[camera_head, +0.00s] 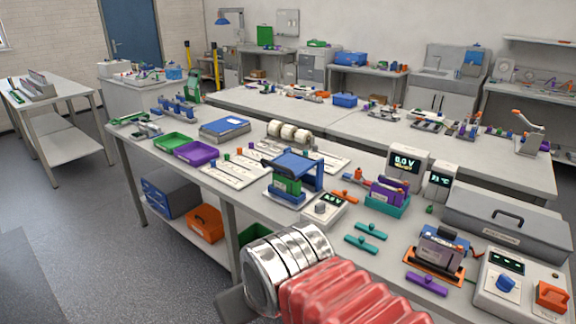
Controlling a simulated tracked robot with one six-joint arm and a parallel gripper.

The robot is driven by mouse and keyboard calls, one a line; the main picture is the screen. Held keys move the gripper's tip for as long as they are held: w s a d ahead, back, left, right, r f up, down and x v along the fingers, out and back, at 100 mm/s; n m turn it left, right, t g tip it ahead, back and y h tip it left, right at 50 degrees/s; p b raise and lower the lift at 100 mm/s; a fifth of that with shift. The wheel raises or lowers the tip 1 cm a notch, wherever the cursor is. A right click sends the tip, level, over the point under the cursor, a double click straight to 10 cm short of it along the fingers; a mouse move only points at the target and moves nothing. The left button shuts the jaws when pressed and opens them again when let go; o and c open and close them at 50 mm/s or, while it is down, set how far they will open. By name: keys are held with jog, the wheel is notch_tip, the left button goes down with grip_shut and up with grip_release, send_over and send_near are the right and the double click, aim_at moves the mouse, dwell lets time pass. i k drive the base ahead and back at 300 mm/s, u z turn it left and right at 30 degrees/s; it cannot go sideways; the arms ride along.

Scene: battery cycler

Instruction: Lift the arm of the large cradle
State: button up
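Several cradle-like fixtures stand on the near bench, and I cannot tell for sure which is the large cradle. A blue frame (310,168) with a raised top stands around a green block (287,186). A teal holder (387,204) with purple parts is to its right. An orange-based fixture (433,263) holding a dark grey block (440,248) is nearer, at the right. My arm, with red bellows and silver rings, fills the bottom centre, apart from these fixtures in the picture. A dark grey part shows beyond the rings; no fingertips can be made out.
A control box (521,284) with blue and orange knobs and a long grey lidded case (508,217) crowd the right. Small displays (405,163) stand behind. Green (174,141) and purple (196,153) trays lie at the left. Open floor (75,230) lies left of the bench.

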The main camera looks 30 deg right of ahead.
aim_at(290, 163)
jog(key=i, duration=1)
jog(key=z, duration=0.05)
